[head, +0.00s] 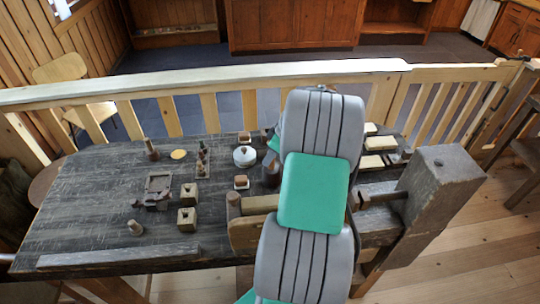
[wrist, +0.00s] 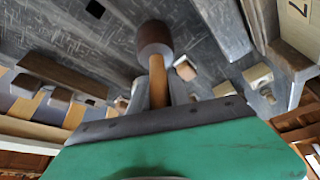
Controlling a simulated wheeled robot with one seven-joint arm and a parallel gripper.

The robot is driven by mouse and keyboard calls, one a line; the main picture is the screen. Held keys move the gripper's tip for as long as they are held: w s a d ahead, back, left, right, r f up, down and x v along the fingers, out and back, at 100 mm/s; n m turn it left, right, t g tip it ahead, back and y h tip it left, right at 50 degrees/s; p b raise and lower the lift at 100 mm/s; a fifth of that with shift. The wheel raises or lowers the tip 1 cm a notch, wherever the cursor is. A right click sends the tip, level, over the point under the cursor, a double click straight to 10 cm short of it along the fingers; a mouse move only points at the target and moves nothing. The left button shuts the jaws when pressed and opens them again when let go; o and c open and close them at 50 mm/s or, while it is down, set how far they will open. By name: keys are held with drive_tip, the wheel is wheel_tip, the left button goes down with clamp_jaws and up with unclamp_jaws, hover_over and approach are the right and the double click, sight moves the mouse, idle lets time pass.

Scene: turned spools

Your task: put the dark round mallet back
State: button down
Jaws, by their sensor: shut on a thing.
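The dark round mallet (wrist: 155,40) shows in the wrist view, with a dark brown cylindrical head and a lighter wooden handle. My gripper (wrist: 159,92) is shut on the handle, and the head sticks out beyond the fingers. The workbench top lies behind the mallet in that view. I cannot make out the mallet's place on the bench.
A big wooden vise (head: 435,190) stands at the right end. A railing (head: 210,85) runs behind.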

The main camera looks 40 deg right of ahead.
drive_tip(key=shift+f, duration=0.25)
drive_tip(key=c, duration=1.2)
unclamp_jaws()
drive_tip(key=shift+r, duration=0.1)
drive_tip(key=shift+c, duration=0.2)
drive_tip(key=shift+r, duration=0.3)
drive_tip(key=v, duration=1.2)
drive_tip(key=w+a+r+m, duration=0.1)
drive_tip(key=w+a, duration=0.1)
drive_tip(key=a, duration=0.6)
drive_tip(key=w+a+r, duration=0.2)
drive_tip(key=a, duration=0.7)
drive_tip(key=s+a+f+m+h, duration=0.1)
drive_tip(key=s+a+m, duration=0.1)
drive_tip(key=s+a, duration=0.3)
drive_tip(key=s+a+f+m, duration=0.1)
drive_tip(key=s+a, duration=0.4)
drive_tip(key=a, duration=0.5)
drive_tip(key=shift+s+a+f+m+h+b, duration=0.15)
drive_tip(key=shift+a+f+m+h+b, duration=0.25)
drive_tip(key=shift+f, duration=0.2)
